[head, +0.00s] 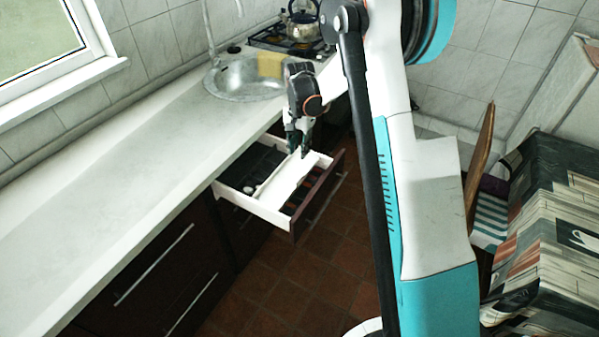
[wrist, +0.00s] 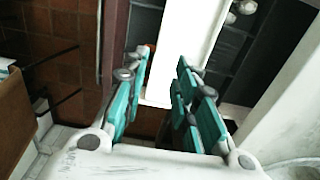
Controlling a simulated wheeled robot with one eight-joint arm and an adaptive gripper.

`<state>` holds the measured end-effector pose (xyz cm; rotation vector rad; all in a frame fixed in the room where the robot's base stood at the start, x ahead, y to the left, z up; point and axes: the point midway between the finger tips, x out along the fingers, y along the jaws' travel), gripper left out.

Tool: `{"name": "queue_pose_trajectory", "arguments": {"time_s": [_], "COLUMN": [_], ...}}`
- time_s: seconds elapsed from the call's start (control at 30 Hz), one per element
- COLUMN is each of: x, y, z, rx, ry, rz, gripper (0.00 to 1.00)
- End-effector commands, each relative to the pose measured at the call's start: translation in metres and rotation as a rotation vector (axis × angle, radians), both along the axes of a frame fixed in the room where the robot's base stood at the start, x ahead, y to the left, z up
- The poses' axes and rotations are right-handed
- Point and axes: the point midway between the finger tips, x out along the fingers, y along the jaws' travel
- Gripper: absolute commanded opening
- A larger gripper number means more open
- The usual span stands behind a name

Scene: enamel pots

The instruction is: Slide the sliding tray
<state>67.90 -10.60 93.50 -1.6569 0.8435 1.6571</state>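The sliding tray (head: 285,184) is a long white insert lying across the open drawer (head: 252,206), with dark compartments on both sides of it. My gripper (head: 299,149) is over the tray's far end, pointing down. In the wrist view, the tray (wrist: 183,38) runs up from between the fingertips. The gripper's teal fingers (wrist: 163,60) stand apart with a clear gap. I cannot tell whether either finger touches the tray. The tray's far end is partly hidden by the gripper in the head view.
The white countertop (head: 120,165) runs along the left, above dark cabinets with bar handles. A metal sink (head: 243,78) and a stove with a kettle (head: 302,22) are at the back. A patterned cloth-covered piece (head: 550,235) stands at right. Tiled floor (head: 265,290) lies below the drawer.

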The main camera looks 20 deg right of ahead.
Motion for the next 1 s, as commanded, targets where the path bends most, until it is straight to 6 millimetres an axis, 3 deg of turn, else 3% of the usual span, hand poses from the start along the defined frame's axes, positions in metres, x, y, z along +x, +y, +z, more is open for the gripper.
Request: {"name": "queue_pose_trajectory", "arguments": {"time_s": [0.17,0.6,0.8,1.0], "x": [0.0,0.0,0.0,0.0], "y": [0.0,0.0,0.0,0.0], "z": [-0.024,-0.108,-0.13,-0.136], "rx": [0.0,0.001,0.001,0.001], "ry": [0.0,-0.001,0.0,0.0], "rz": [0.001,-0.002,-0.002,-0.002], "gripper": [0.27,0.27,0.27,0.27]}}
